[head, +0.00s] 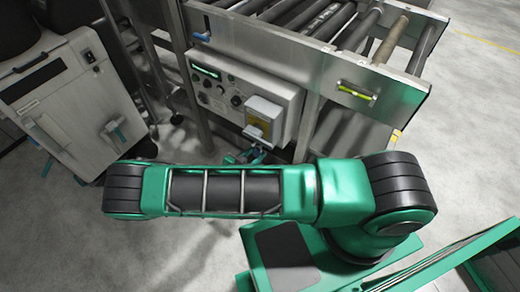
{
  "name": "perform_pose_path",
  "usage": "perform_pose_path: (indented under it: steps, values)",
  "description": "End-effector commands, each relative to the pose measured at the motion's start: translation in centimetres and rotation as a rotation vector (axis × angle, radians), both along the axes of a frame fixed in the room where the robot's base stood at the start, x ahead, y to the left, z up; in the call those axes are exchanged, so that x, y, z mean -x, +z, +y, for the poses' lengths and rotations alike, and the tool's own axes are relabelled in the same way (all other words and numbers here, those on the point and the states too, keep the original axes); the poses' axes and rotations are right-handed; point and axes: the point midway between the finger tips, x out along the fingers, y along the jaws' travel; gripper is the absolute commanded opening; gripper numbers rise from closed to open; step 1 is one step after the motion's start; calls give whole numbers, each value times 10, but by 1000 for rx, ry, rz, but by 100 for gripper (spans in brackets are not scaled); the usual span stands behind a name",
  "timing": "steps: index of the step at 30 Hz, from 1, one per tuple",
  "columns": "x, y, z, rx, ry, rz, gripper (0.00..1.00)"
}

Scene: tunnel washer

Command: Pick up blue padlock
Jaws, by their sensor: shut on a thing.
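My gripper (245,157) is in the head view, just below the control panel and beyond my green forearm, which hides much of it. The padlock is tiny and partly hidden. I cannot tell whether its shackle is still through the switch.
The grey control panel (222,97) with knobs is mounted below the roller conveyor (330,20). The conveyor's steel legs stand close to my gripper. A white cabinet (70,95) stands at the left. Open grey floor (465,110) lies at the right.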

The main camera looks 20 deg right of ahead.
Motion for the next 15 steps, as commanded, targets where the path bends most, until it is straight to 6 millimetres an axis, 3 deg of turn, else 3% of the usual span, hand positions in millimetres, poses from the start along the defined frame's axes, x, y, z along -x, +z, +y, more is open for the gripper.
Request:
perform_pose_path:
  steps: [9, 15]
  values:
    - [47, 0, 65, -3, 1, 0, 10]
    - [68, 0, 93, -1, 0, -1, 10]
